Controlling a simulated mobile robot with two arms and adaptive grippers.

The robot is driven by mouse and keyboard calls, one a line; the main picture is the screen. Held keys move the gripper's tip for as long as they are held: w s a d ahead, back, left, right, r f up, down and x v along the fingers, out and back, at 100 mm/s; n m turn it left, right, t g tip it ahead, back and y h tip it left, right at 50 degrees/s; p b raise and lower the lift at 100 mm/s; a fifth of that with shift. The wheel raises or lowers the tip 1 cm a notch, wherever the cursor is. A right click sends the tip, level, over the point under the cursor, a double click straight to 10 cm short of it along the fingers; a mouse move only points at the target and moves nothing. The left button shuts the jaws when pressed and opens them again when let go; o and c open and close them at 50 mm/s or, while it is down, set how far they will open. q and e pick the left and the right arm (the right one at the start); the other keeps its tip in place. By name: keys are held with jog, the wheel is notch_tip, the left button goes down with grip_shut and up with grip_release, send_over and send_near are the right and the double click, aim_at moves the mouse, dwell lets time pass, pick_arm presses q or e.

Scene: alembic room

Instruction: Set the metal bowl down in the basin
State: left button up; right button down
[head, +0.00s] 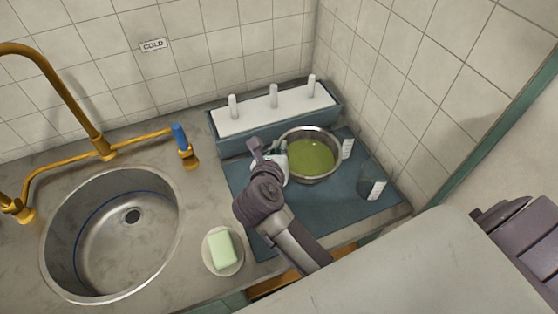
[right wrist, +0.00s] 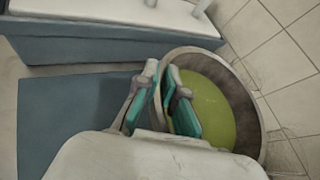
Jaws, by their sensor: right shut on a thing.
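The metal bowl (head: 337,160), with green liquid (head: 310,157) inside, is over the blue-grey mat at the right of the counter. It also shows in the right wrist view (right wrist: 247,100). My right gripper (head: 283,150) is shut on the bowl's left rim, one finger inside and one outside, as the right wrist view (right wrist: 164,92) shows. The bowl looks about level; I cannot tell whether it touches the mat. The round steel basin (head: 100,262) is at the left, empty, with a dark drain. My left gripper is not in view.
A green soap bar on a round dish (head: 237,267) lies between basin and mat. A brass tap (head: 75,105) and blue-handled valve (head: 181,140) stand behind the basin. A white-topped rack (head: 250,118) with pegs backs the mat (head: 262,222). A clear beaker (head: 368,184) stands right of the bowl.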

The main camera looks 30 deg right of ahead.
notch_tip(320, 180, down, 4)
jog(key=b, duration=0.2)
jog(key=shift+r+b, duration=0.15)
jog(key=shift+b, duration=0.2)
jog(key=shift+r, duration=0.1)
jog(key=shift+s, duration=0.1)
jog(key=c, duration=1.7)
grip_release()
jog(key=shift+f, duration=0.2)
jog(key=shift+c, duration=0.2)
jog(key=o, duration=0.5)
jog(key=shift+c, duration=0.2)
